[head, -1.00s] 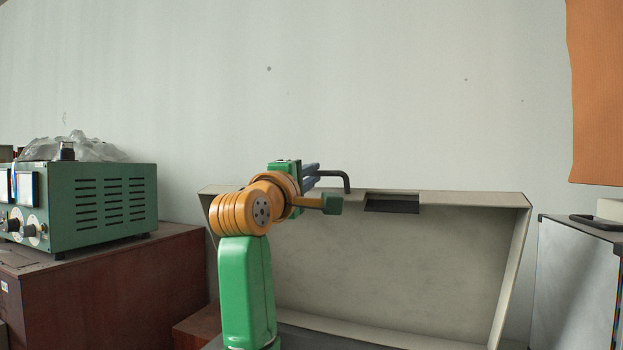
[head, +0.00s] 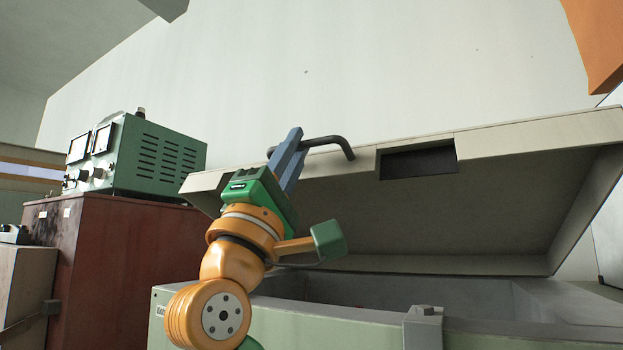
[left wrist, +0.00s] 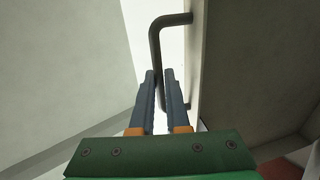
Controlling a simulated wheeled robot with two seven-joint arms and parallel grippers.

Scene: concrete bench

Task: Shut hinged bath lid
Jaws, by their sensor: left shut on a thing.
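The hinged bath lid (head: 420,210) is pale and tilted, partly open above the bath (head: 330,318). Its front rim carries a dark bar handle (head: 328,141) and a dark rectangular recess. My left gripper (head: 289,150) is at the left part of the handle, with its blue fingers shut on it. In the left wrist view, the fingers (left wrist: 158,95) close around the dark handle (left wrist: 155,50), beside the lid (left wrist: 240,70). The bath's dark inside shows under the lid. My right gripper is not in view.
A green instrument (head: 150,155) stands on a dark red cabinet (head: 110,250) to the left. A small latch piece (head: 423,325) sits on the bath's front edge. A pale wall stands behind, with an orange sheet (head: 597,40) at upper right.

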